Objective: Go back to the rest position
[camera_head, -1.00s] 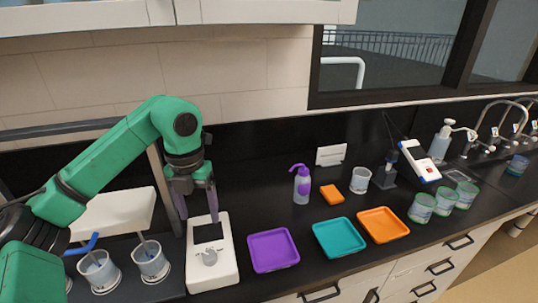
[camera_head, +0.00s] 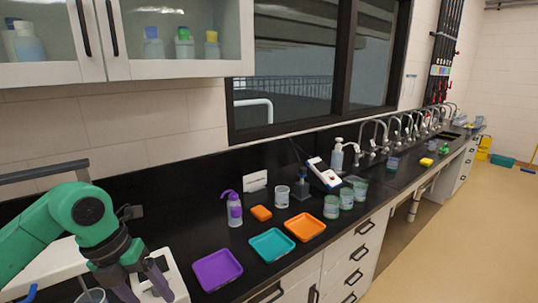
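My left gripper (camera_head: 144,288) is at the lower left, its two dark fingers spread apart with nothing seen between them. It is in front of and over the white bench device (camera_head: 177,272), partly hiding it. My green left arm comes in from the left edge. My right gripper is not in view.
A purple tray (camera_head: 217,270), a teal tray (camera_head: 272,245) and an orange tray (camera_head: 304,227) lie on the black counter. Behind them stand a wash bottle (camera_head: 234,210), an orange block (camera_head: 261,213) and a beaker (camera_head: 282,197). Green-rimmed beakers (camera_head: 346,198) and several taps (camera_head: 375,135) are farther right.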

